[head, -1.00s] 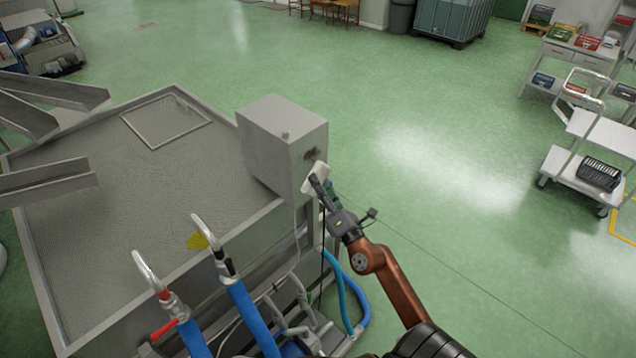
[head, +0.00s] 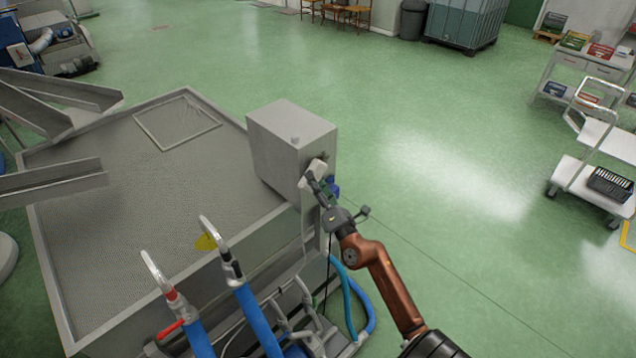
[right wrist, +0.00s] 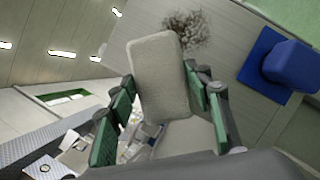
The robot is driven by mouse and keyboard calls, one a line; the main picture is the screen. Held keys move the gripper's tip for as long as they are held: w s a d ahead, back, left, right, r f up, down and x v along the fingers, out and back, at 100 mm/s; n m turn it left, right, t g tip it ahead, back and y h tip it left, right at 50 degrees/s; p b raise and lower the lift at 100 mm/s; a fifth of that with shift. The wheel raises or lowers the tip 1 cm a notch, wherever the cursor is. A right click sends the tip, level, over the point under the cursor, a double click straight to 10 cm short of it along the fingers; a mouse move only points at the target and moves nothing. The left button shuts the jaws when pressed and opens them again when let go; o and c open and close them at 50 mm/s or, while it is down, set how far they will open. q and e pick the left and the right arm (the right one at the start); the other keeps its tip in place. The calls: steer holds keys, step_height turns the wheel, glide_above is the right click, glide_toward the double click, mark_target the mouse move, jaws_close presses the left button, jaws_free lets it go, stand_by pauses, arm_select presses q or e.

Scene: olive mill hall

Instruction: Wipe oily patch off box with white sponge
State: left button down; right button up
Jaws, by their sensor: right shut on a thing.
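The grey box (head: 277,150) stands on the corner of a grated metal basin. The dark oily patch (right wrist: 187,27) is on the box's pale side face, and in the wrist view it shows just beyond the sponge's far end. In the head view the sponge and gripper cover most of it. The white sponge (right wrist: 158,75) also shows in the head view (head: 317,169), against or very near that face; contact cannot be told. My right gripper (head: 319,182) is shut on the sponge, with a green-padded finger at each side. My left gripper is not in view.
A blue knob-like part (right wrist: 288,66) juts from the same face, right of the patch. Blue hoses with metal spouts (head: 240,275) stand at the basin's front (head: 270,235). Green floor right of the box is clear up to a white trolley (head: 590,170).

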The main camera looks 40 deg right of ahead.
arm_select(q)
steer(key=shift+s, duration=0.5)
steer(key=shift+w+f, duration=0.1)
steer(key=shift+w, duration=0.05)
arm_select(e)
steer(key=shift+w+a, duration=0.1)
steer(key=shift+w, duration=0.8)
